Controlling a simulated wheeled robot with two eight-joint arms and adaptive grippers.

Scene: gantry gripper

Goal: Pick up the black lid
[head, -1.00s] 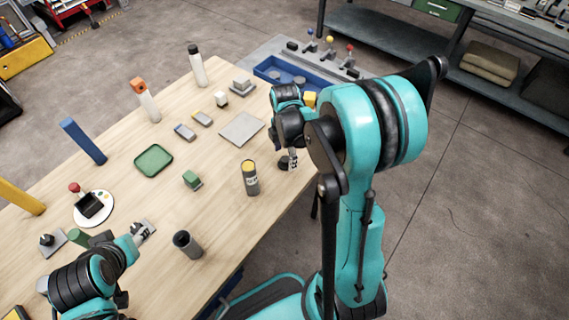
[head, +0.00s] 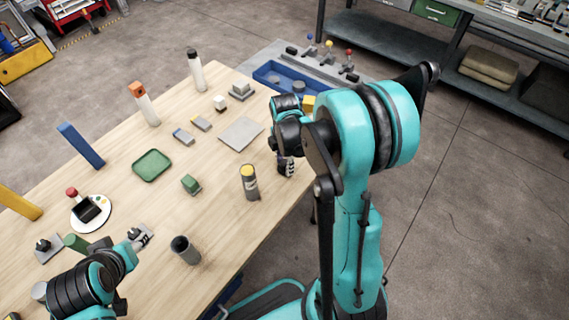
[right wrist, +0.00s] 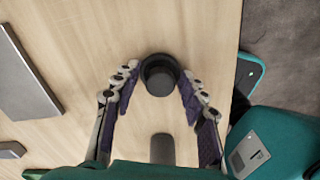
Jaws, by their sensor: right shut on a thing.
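The black lid (right wrist: 159,76) is round, with a raised knob-like middle, and shows in the right wrist view between my right fingertips. My right gripper (right wrist: 157,82) is shut on it, one finger on each side. In the head view my right gripper (head: 286,167) is low over the right edge of the wooden table, and the lid is mostly hidden there by the fingers. I cannot tell whether the lid is still touching the table. My left gripper (head: 139,238) is low over the table's near left part, away from the lid; its finger opening is too small to tell.
A grey canister with a yellow top (head: 249,182) stands just left of my right gripper. A dark open cylinder (head: 185,250) stands nearer.

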